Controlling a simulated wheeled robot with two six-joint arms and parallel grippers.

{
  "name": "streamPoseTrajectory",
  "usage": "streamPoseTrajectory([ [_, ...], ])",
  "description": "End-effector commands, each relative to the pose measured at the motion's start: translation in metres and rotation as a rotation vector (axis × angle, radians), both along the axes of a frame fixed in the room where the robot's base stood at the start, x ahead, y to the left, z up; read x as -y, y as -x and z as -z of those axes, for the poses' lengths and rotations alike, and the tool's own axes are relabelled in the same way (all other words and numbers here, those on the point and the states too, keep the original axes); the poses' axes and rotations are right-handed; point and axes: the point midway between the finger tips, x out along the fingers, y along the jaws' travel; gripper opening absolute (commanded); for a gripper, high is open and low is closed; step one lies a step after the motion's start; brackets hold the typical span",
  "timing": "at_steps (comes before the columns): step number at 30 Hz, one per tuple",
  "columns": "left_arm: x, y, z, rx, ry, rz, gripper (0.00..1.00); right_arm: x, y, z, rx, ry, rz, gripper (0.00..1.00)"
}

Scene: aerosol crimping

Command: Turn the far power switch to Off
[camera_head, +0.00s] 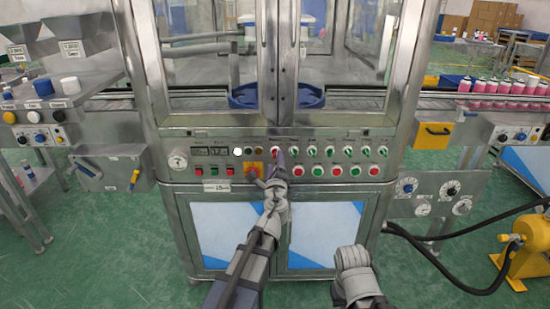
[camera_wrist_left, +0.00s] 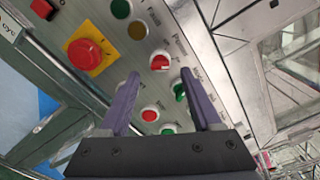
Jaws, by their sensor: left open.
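The machine's control panel (camera_head: 330,155) carries a row of small rotary switches above a row of push buttons. A red-handled switch (camera_head: 276,153) is in that row, with green-handled switches to its right. My left gripper (camera_head: 281,158) is at the panel, its purple fingers open. In the left wrist view, the red switch (camera_wrist_left: 160,62) lies between and just beyond the fingertips (camera_wrist_left: 158,75); contact cannot be told. A green switch (camera_wrist_left: 178,90) shows near the right finger. I cannot read which label marks the far power switch. My right arm's grey end (camera_head: 355,265) is low, away from the panel; its jaws are not discernible.
A red emergency-stop button on a yellow plate (camera_wrist_left: 88,55) is left of the fingers. Red and green push buttons (camera_wrist_left: 151,114) lie below the switches. Glass doors (camera_head: 350,45) stand above the panel. A yellow pump (camera_head: 527,250) stands at right.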

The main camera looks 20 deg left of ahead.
Motion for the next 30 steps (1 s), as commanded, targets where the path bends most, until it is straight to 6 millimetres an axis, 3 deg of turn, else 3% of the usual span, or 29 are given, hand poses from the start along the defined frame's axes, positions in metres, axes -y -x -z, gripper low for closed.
streamPoseTrajectory([
  [1,-0.003,-0.012,0.000,0.000,0.000,-0.001,0.65,0.000,0.000,0.000,0.000,0.000,0.000,0.00],
  [7,-0.010,-0.038,0.000,0.000,0.001,-0.001,0.65,0.000,0.000,0.000,0.000,0.000,0.000,0.00],
  [17,-0.012,-0.042,0.000,0.000,0.001,0.000,0.65,0.000,0.000,0.000,0.000,0.000,0.000,0.00],
  [30,-0.012,-0.042,0.000,0.000,0.001,0.000,0.15,0.000,0.000,0.000,0.000,0.000,0.000,0.00],
])
